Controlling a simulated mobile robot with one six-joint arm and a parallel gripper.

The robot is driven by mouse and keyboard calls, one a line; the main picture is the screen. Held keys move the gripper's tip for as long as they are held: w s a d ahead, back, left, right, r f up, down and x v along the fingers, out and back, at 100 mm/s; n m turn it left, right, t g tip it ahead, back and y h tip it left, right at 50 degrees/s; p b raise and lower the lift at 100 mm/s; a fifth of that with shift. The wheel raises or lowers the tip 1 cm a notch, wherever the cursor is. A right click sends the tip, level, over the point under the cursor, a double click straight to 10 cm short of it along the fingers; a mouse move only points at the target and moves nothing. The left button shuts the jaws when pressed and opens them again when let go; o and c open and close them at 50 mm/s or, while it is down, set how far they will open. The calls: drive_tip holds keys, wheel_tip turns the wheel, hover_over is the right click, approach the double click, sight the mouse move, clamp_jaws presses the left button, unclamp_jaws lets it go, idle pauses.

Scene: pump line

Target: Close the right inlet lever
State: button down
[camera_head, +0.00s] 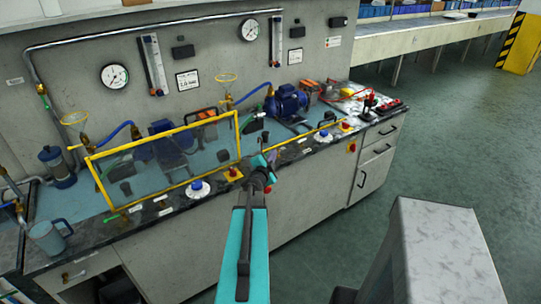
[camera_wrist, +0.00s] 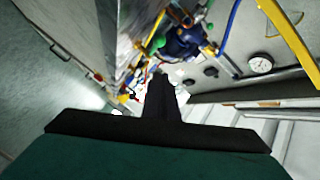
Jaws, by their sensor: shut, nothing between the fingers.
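Small green handles show on the pump line. One is by the right pump (camera_head: 258,118), near the end of the yellow-framed panel, and another is at the front left of that panel (camera_head: 116,216). I cannot tell which is the right inlet lever, or its angle. In the wrist view, green handles (camera_wrist: 157,43) sit beside a blue pump (camera_wrist: 185,42) and brass fittings, beyond my fingers. My gripper (camera_wrist: 160,82) is shut and empty. In the head view my teal arm reaches up to the bench front, and my gripper (camera_head: 263,165) covers part of the edge there.
A clear panel with a yellow frame (camera_head: 165,142) stands before the left pump. White-based blue buttons (camera_head: 198,189) and red buttons line the front edge. A blue mug (camera_head: 47,237) is at the left. Gauges (camera_head: 114,77) hang on the back wall.

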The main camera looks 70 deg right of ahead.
drive_tip(key=w+a+r+b, duration=0.1)
drive_tip(key=w+a, duration=0.3)
drive_tip(key=a, duration=0.4)
drive_tip(key=shift+w+a, duration=0.15)
drive_tip(key=shift+w, duration=0.1)
idle(0.4)
